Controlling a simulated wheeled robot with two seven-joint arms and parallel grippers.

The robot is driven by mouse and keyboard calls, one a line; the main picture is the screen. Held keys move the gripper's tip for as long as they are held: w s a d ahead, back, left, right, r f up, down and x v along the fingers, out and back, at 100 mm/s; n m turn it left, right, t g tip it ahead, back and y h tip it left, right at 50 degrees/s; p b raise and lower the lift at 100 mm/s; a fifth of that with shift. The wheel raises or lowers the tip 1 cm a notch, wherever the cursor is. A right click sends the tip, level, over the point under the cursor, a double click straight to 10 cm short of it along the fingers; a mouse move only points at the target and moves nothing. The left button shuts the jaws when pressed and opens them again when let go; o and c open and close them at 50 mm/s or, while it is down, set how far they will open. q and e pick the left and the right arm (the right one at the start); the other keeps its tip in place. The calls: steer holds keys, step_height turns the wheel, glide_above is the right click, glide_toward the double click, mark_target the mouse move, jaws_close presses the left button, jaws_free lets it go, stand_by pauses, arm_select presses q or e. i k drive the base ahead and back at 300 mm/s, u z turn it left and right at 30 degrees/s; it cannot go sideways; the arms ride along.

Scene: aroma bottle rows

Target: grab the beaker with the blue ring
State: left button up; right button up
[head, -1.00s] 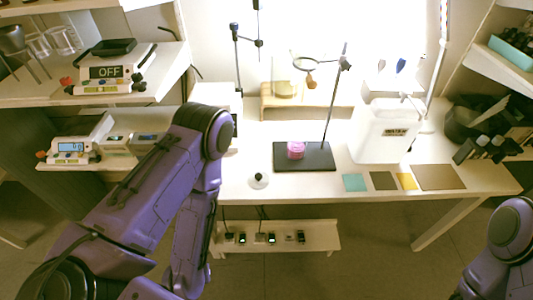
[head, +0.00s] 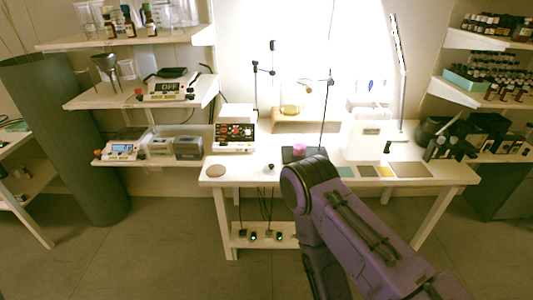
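I cannot make out a blue ring on any beaker. Clear glassware (head: 180,14) stands on the top left shelf, partly cut off by the top edge of the head view. A clear glass vessel with yellowish contents (head: 291,104) stands at the back of the table against the bright wall. My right arm reaches in from the lower right and covers part of the table's front edge. Its gripper is not visible. My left arm and gripper are out of view.
The white table (head: 235,178) bears a red-and-black control box (head: 235,132), a pink item (head: 299,150) on a dark stand base, and a white container (head: 366,138). Bottles fill the right shelves (head: 500,75). A grey-green cylinder (head: 75,145) stands at left. The front floor is open.

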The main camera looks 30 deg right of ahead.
mark_target(300, 142)
steer(key=u, duration=0.4)
steer(key=i, duration=1.55)
steer(key=z, duration=0.6)
